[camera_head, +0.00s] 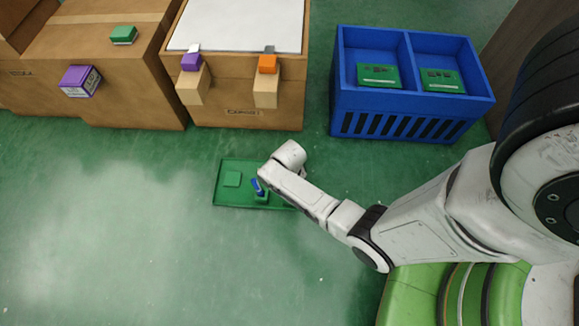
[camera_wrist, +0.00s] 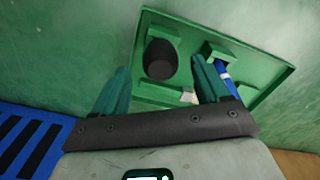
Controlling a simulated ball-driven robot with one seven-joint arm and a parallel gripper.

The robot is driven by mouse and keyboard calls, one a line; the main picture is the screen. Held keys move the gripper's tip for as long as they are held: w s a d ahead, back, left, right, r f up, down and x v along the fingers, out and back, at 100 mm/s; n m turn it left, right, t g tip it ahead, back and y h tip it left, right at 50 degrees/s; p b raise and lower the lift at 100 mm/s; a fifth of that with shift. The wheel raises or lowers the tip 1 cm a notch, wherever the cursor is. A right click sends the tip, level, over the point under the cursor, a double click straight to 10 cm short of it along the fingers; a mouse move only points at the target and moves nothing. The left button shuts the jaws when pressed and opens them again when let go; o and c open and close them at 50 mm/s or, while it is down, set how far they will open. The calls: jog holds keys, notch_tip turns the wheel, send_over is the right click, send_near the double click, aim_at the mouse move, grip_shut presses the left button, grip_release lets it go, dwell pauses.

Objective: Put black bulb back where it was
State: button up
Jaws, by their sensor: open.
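The black bulb (camera_wrist: 160,60) shows in the wrist view as a dark rounded body at a raised green block on the green board (camera_wrist: 272,70). My gripper (camera_wrist: 163,64) is open, one teal finger on each side of the bulb in the picture. I cannot tell whether the fingers touch it. A blue lever (camera_wrist: 222,70) stands beside the right finger, which partly covers it. In the head view the green board (camera_head: 222,199) lies on the floor with the blue lever (camera_head: 257,186) on it. My arm hides the gripper, the bulb and the board's right part there.
A blue two-compartment crate (camera_head: 385,105) with green plates inside stands behind right. A purple box (camera_head: 79,81) is at left. Floor left of the board is clear.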

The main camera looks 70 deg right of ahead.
notch_tip(320, 180, up, 7)
jog(key=p, duration=0.3)
jog(key=shift+r, duration=0.15)
jog(key=s+a+r+n, duration=0.2)
jog(key=a+r, duration=0.1)
jog(key=r, duration=0.4)
jog(key=s+a+r+n, duration=0.3)
jog(key=r, duration=0.4)
jog(key=s+a+r+n+t, duration=0.1)
jog(key=s+a+r+n, duration=0.1)
jog(key=r, duration=0.5)
jog(key=shift+s+a+r+n, duration=0.2)
jog(key=shift+a+r+n, duration=0.25)
jog(key=shift+a, duration=0.3)
notch_tip(320, 180, up, 32)
jog(key=p, duration=3.2)
jog(key=shift+f, duration=0.1)
